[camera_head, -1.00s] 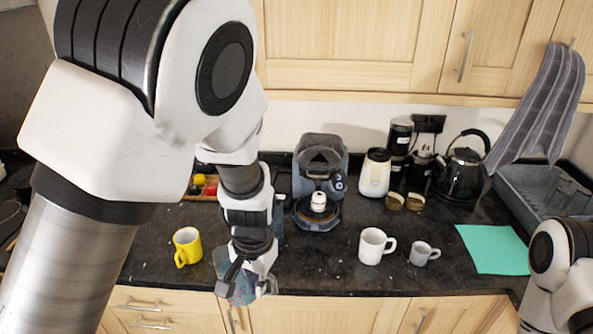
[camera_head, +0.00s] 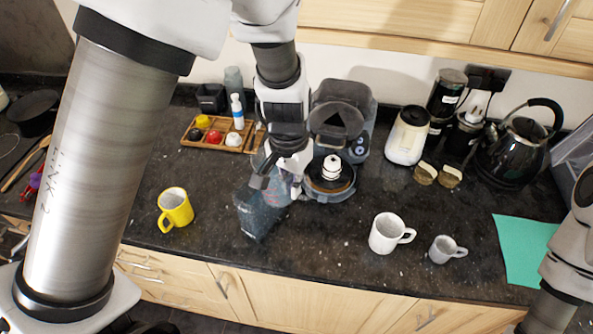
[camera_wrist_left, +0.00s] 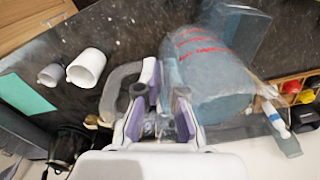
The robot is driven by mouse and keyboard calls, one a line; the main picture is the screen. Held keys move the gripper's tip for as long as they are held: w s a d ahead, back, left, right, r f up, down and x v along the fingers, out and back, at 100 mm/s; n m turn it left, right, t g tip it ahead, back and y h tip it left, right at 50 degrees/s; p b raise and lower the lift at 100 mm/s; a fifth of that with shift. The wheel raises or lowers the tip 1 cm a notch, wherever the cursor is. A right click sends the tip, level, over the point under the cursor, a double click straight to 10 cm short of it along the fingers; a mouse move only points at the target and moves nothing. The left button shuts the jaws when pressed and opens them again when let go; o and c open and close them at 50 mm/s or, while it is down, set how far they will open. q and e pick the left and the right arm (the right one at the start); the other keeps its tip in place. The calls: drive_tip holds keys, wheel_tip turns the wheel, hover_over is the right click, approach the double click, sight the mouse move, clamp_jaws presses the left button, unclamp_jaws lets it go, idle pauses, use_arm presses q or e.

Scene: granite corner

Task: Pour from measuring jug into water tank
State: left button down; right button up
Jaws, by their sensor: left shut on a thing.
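My left gripper (camera_head: 277,180) is shut on the measuring jug (camera_head: 270,196), a clear bluish vessel, above the counter left of the coffee machine. In the left wrist view the jug (camera_wrist_left: 205,85) shows red markings and a grey handle between the fingers (camera_wrist_left: 163,100). The jug is tilted, with its round base toward the wall side. A clear bluish box-like container, apparently the water tank (camera_wrist_left: 243,32), shows beyond the jug. Their outlines overlap, so I cannot tell whether they touch. Any liquid is unclear. My right gripper is out of view.
A yellow mug (camera_head: 176,207) stands left; a white mug (camera_head: 386,233) and grey mug (camera_head: 446,249) stand right. The coffee machine (camera_head: 343,110) and wooden tray (camera_head: 205,137) are behind. A kettle (camera_head: 512,150) and green mat (camera_head: 525,250) are at right.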

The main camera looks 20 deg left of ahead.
use_arm(q)
drive_tip(key=f+b, duration=0.2)
drive_tip(key=shift+s+f+h, duration=0.2)
drive_tip(key=shift+f+h, duration=0.2)
drive_tip(key=w+f+b, duration=0.1)
drive_tip(key=f+b, duration=0.1)
drive_tip(key=shift+w+d+f+h+b, duration=0.2)
drive_tip(key=shift+w+f+h+b, duration=0.05)
drive_tip(key=shift+w+h+b, duration=0.1)
drive_tip(key=shift+w+r+p, duration=0.15)
drive_tip(key=shift+r+p, duration=0.3)
drive_tip(key=shift+p, duration=0.05)
drive_tip(key=shift+s+r, duration=0.2)
drive_tip(key=shift+s, duration=0.5)
drive_tip(key=shift+w+f+b, duration=0.25)
drive_tip(key=shift+f+b, duration=0.15)
drive_tip(key=shift+b, duration=0.25)
drive_tip(key=shift+s+d+h+b, duration=0.1)
drive_tip(key=shift+s+h+b, duration=0.25)
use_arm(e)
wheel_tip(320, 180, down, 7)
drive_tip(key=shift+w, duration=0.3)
use_arm(q)
drive_tip(key=shift+w, duration=0.1)
